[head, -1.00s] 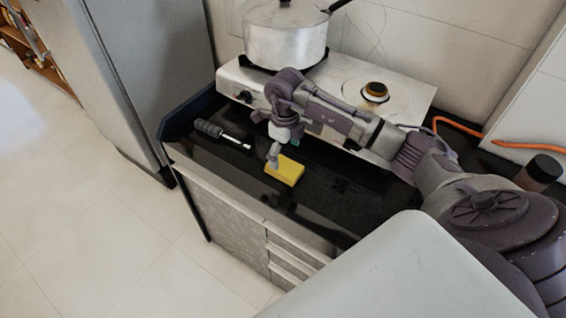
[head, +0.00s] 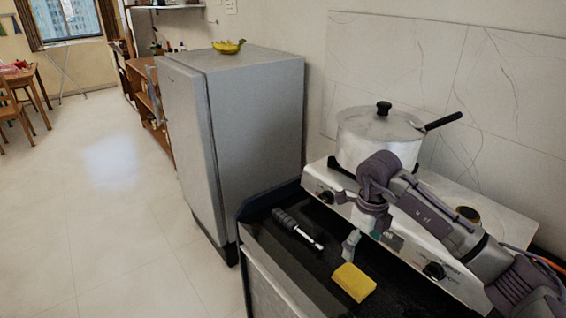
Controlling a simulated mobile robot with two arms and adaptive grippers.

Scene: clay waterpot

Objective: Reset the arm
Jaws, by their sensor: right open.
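My right arm comes in from the right over the black counter (head: 265,237). My right gripper (head: 350,246) points down just above and behind a yellow sponge (head: 354,282). The gripper is open and looks empty; its fingertips are small in view, and I cannot tell whether they touch the sponge. My left gripper is not in view.
A dark-handled tool (head: 297,229) lies left of the gripper. Behind my arm, a lidded metal pot (head: 380,137) stands on a gas stove (head: 327,186). A grey fridge (head: 255,130) with bananas (head: 228,46) on top stands left. The floor (head: 110,220) at left is open.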

